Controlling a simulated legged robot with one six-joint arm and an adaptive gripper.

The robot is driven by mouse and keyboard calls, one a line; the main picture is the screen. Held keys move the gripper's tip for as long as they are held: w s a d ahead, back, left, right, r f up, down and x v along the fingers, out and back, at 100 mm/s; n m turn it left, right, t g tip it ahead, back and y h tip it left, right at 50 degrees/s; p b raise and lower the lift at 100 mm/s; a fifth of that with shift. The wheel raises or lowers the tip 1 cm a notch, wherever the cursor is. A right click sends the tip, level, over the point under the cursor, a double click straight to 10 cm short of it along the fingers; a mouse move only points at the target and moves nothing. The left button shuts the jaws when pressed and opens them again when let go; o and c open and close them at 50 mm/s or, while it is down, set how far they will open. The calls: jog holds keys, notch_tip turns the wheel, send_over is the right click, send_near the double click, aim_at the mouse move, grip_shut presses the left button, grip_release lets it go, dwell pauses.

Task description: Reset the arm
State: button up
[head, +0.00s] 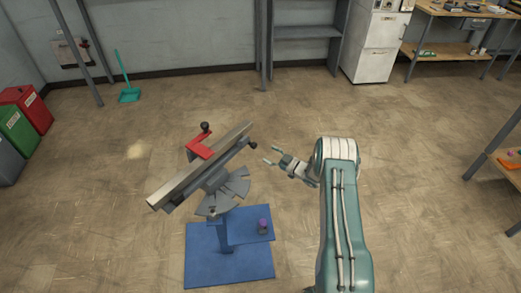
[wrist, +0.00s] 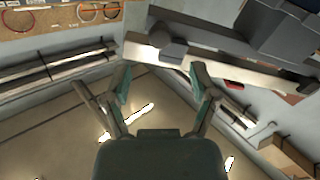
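My gripper (head: 271,155) is open, its two fingertips apart with nothing visible between them. It extends to the left from my teal arm, just right of the tilted grey beam assembly (head: 180,185), with a visible gap in the head view. The wrist view shows both fingers spread (wrist: 160,82) below a grey beam (wrist: 215,65) that crosses the upper part of the picture.
The beam stands on a blue base (head: 205,262) with a small purple-topped item (head: 263,226). Bins (head: 22,120) stand at left, a white cabinet (head: 380,45) at the back, and a workbench (head: 455,50) at back right. The floor around the stand is clear.

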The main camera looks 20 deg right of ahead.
jog(key=shift+s+d, duration=0.4)
jog(key=shift+s, duration=0.15)
jog(key=w+d+r+m+h, duration=0.1)
jog(key=w+r+h, duration=0.15)
jog(key=r, duration=0.65)
jog(key=w+r+m+h, duration=0.2)
jog(key=r+h, duration=0.2)
jog(key=r, duration=0.6)
jog(key=s+a+r+m+g+h, duration=0.1)
jog(key=s+r+m+h, duration=0.2)
jog(key=r, duration=0.4)
jog(key=s+r+m+h, duration=0.1)
jog(key=s+r+h, duration=0.1)
jog(key=s+r, duration=0.5)
jog(key=s+a+r+m+g+h, duration=0.1)
jog(key=s+a+r+m+g, duration=0.15)
jog(key=s, duration=0.55)
jog(key=s+a+r+m+g+h, duration=0.15)
jog(key=s+r, duration=0.25)
jog(key=s, duration=0.5)
jog(key=s+a+f+g+y, duration=0.1)
jog(key=s+a, duration=0.2)
jog(key=s, duration=0.6)
jog(key=s+a+f+g+y, duration=0.2)
jog(key=s+a, duration=0.1)
jog(key=s, duration=0.7)
jog(key=shift+s+a+f+g, duration=0.15)
jog(key=shift+s+a+g, duration=0.05)
jog(key=shift+a+g, duration=0.1)
